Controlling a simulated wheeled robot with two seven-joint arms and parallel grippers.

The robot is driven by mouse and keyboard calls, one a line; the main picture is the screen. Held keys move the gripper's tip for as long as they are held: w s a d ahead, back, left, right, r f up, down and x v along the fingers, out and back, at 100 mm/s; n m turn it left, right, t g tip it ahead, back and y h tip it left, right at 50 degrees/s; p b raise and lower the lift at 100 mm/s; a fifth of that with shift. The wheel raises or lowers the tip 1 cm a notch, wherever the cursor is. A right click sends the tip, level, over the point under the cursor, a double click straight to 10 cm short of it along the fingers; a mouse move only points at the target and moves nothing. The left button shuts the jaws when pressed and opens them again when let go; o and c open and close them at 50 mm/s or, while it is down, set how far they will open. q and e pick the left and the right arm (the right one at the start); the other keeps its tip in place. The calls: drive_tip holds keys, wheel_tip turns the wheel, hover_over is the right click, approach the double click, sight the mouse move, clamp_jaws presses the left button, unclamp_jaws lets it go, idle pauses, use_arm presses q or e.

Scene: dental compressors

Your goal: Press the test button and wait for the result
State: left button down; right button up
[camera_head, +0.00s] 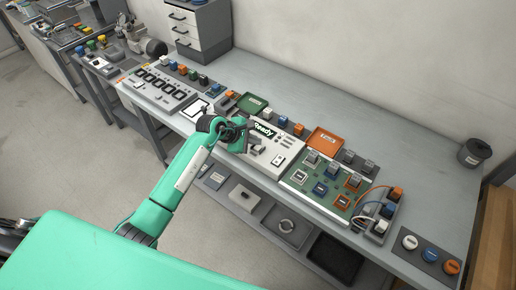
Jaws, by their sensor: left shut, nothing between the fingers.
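The white test unit (274,146) stands on the grey bench, in the middle of the view. Its dark display reads "Ready" (263,130). Small buttons or switches show on its sloped face, but which one is the test button I cannot tell. My left gripper (254,148) is shut and empty, over the left part of the unit's face just below the display. Whether its fingertips touch the unit I cannot tell, and the gripper hides part of the face. My right gripper is not in view.
A green circuit board (325,184) with coloured blocks lies right of the unit. An orange tray (325,140) and a green tray (252,104) sit behind. A white panel with dark slots (158,88) is at left.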

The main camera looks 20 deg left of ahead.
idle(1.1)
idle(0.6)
use_arm(q)
drive_tip(key=shift+f, duration=0.15)
drive_tip(key=shift+f+b, duration=0.25)
drive_tip(key=shift+b, duration=0.3)
